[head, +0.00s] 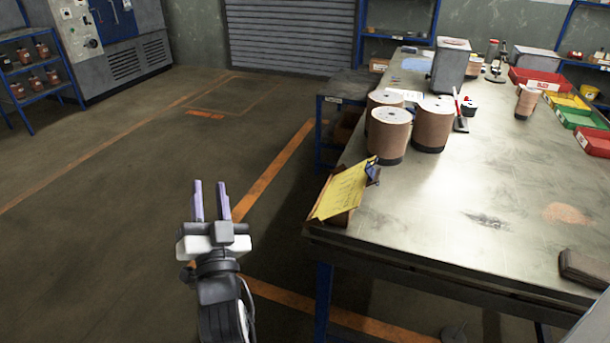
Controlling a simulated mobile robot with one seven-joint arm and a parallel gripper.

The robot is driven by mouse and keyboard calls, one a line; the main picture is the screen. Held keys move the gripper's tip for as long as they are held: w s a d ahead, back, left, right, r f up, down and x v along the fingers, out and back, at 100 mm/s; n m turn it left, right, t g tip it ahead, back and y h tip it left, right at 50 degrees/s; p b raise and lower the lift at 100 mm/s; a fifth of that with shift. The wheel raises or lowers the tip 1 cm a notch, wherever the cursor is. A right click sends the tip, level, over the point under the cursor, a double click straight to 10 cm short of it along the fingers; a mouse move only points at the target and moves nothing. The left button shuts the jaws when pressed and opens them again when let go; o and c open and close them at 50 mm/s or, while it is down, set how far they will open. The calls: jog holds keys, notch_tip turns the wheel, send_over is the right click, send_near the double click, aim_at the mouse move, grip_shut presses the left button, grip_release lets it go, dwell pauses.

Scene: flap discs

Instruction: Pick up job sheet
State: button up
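A yellow sheet (342,191), which looks like the job sheet, rests tilted at the near left corner of the metal workbench (460,210). Something brownish under the sheet is mostly hidden. My gripper (210,187) is left of the bench over the floor, apart from the sheet. Its two purple-grey fingers point away from me with a gap between them, and nothing shows between them.
Several brown disc stacks (389,134) stand on the bench beyond the sheet. Red, yellow and green bins (541,79) line its far right side. A dark folded item (585,268) lies at the near right. The floor (110,230) left of the bench is clear.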

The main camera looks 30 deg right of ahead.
jog(key=s+d+f+m+g+h+p, duration=0.1)
jog(key=s+d+f+m+g+h, duration=0.15)
jog(key=d, duration=0.35)
jog(key=s+d+f+m+g+h+p, duration=0.1)
jog(key=s+d+f+m+g+h, duration=0.15)
jog(key=d, duration=0.35)
jog(key=m+g+h+p, duration=0.1)
jog(key=m+g+h, duration=0.2)
jog(key=m+g, duration=0.3)
send_near(358, 195)
jog(key=b+x, duration=0.4)
jog(key=b, duration=0.4)
jog(key=shift+d+f+b, duration=0.1)
jog(key=shift+d+b, duration=0.1)
jog(key=shift+b, duration=0.15)
jog(key=p+x, duration=0.1)
jog(key=x, duration=0.3)
jog(key=shift+w+d+p, duration=0.15)
jog(key=shift+w+p, duration=0.15)
jog(key=shift+p, duration=0.1)
jog(key=shift+w+d, duration=0.4)
grip_shut()
